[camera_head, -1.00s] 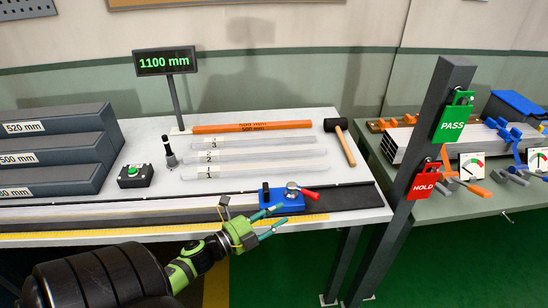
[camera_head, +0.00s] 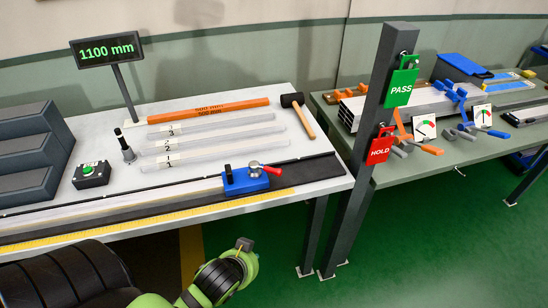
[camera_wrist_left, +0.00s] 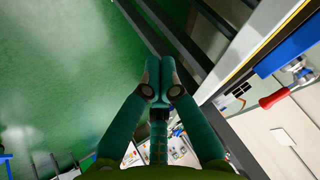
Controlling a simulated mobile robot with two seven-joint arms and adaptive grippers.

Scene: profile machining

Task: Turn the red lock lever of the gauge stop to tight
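The gauge stop is a blue block (camera_head: 240,182) on the dark rail at the table's front right. Its red lock lever (camera_head: 272,170) sticks out to the right from a silver pivot on top. In the left wrist view the lever (camera_wrist_left: 276,98) and the blue block (camera_wrist_left: 290,52) show at the right edge. My left gripper (camera_wrist_left: 160,72) has its teal fingers together with nothing seen between them, apart from the lever. In the head view only my green wrist shows, below the table's front edge, and the fingers are hidden. My right gripper is not in view.
A yellow ruler strip (camera_head: 130,226) runs along the front edge. A dark post (camera_head: 365,160) with green PASS and red HOLD tags stands right of the stop. A mallet (camera_head: 298,112), an orange bar (camera_head: 208,112) and clear numbered strips lie behind. The display (camera_head: 106,50) reads 1100 mm.

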